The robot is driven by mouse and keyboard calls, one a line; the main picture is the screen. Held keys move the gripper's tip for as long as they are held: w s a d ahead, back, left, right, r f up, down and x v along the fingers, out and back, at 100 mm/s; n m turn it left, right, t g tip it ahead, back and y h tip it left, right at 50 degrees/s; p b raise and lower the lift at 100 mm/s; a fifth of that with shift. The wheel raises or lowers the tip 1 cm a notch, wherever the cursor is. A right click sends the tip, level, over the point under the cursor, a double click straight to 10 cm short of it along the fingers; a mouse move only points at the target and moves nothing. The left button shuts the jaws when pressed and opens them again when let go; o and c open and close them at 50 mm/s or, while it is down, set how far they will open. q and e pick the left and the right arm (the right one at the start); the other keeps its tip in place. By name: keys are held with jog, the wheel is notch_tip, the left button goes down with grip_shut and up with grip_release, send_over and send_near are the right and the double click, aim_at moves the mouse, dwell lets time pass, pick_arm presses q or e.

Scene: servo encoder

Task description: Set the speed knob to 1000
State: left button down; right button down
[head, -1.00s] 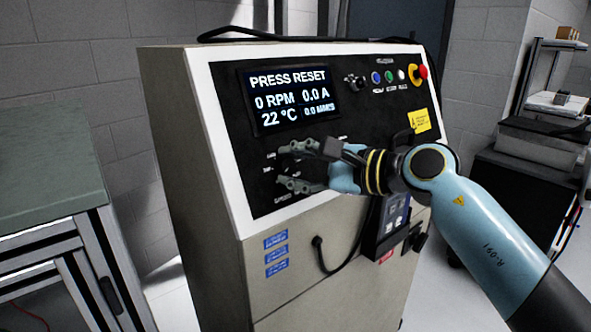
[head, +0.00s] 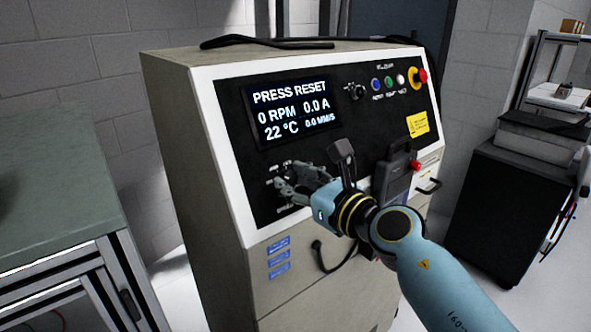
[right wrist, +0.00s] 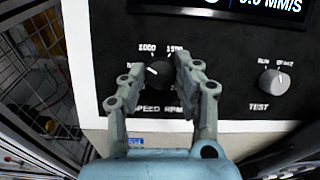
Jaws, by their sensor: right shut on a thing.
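The speed knob (right wrist: 158,72) is a black dial with a pale pointer mark, above the lettering "SPEED RPM" in the right wrist view. The mark appears to point up and left; its exact setting is hard to read. The label "1000" (right wrist: 147,48) is above the knob, with another number to its right. My right gripper (right wrist: 157,72) has a finger on each side of the knob and is shut on it. In the head view my right gripper (head: 283,182) is at the panel's lower left and hides most of the knob. My left gripper is not in view.
The display (head: 291,108) reads "PRESS RESET" and "0 RPM". A grey TEST knob (right wrist: 273,83) is to the right. A red emergency button (head: 422,76), small coloured buttons and a dark handheld unit (head: 394,178) are on the cabinet. A green-topped bench (head: 50,190) is at left.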

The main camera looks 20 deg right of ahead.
jog(key=m+h, duration=0.2)
jog(key=m, duration=0.4)
jog(key=shift+a, duration=0.15)
jog(key=shift+m+h, duration=0.3)
jog(key=shift+h, duration=0.1)
jog(key=c, duration=1)
grip_release()
jog(key=shift+o, duration=0.2)
jog(key=shift+s, duration=0.2)
jog(key=v, duration=1.1)
jog(key=shift+s, duration=0.4)
jog(key=shift+f, duration=0.2)
